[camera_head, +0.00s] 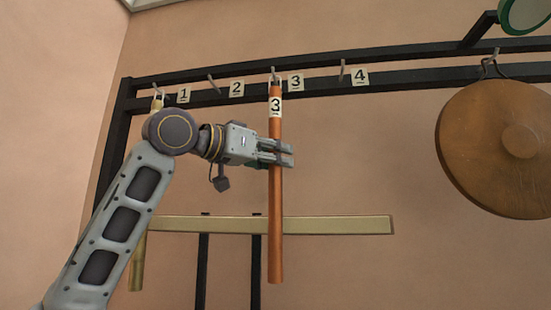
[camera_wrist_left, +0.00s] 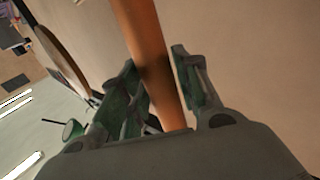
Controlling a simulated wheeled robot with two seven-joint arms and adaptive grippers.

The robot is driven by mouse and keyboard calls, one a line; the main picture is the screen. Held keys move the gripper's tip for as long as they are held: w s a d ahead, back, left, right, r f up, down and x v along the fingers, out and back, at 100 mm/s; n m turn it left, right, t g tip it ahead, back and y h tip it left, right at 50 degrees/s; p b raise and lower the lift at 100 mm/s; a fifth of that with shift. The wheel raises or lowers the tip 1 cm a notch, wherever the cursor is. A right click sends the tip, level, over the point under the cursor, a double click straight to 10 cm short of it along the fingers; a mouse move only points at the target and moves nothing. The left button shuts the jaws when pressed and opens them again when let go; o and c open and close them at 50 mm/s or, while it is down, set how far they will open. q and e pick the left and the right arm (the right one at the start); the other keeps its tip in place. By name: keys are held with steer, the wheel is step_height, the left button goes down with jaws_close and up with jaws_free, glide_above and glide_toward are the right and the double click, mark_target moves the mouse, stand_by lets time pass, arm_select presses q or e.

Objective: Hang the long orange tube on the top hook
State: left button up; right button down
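The long orange tube (camera_head: 275,220) is upright, with a label reading 3 near its top. Its top end is at the hook (camera_head: 272,72) beside the 3 plate on the rack's upper bar, and a small loop there appears to be around the hook. My left gripper (camera_head: 278,153) is at the tube's upper half, with its fingers on either side of it. In the left wrist view, the tube (camera_wrist_left: 147,45) runs between the two fingers (camera_wrist_left: 158,82), close to both; they appear shut on it. My right gripper is out of view.
The black rack (camera_head: 420,55) has bare hooks by 2 and 4. A brass tube (camera_head: 137,265) hangs by 1, partly behind my arm. A pale horizontal bar (camera_head: 340,225) crosses low, behind the orange tube.

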arm_select(q)
steer(key=shift+o, duration=1.1)
steer(key=shift+f, duration=0.1)
steer(key=v, duration=1.2)
